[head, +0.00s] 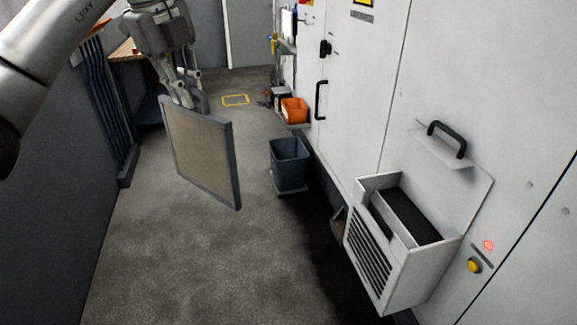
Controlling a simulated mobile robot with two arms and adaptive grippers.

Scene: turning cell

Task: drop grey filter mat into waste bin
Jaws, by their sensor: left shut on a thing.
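The filter mat (203,152) is a flat square panel with a grey edge and a brownish-grey face. It hangs nearly upright above the floor, in the left middle of the head view. My left gripper (184,100) is shut on the mat's upper edge. The waste bin (289,172) is a dark blue open-topped bin to the right of the mat, beside the machine wall. The mat is apart from the bin in the picture. The part of the bin's inside that shows looks empty; its bottom is hidden. My right gripper is not in view.
An open filter housing (372,262) with a louvred front juts from the white machine wall at right. An orange bin (294,110) stands behind the waste bin. A dark panel lines the left side. The grey floor between is clear.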

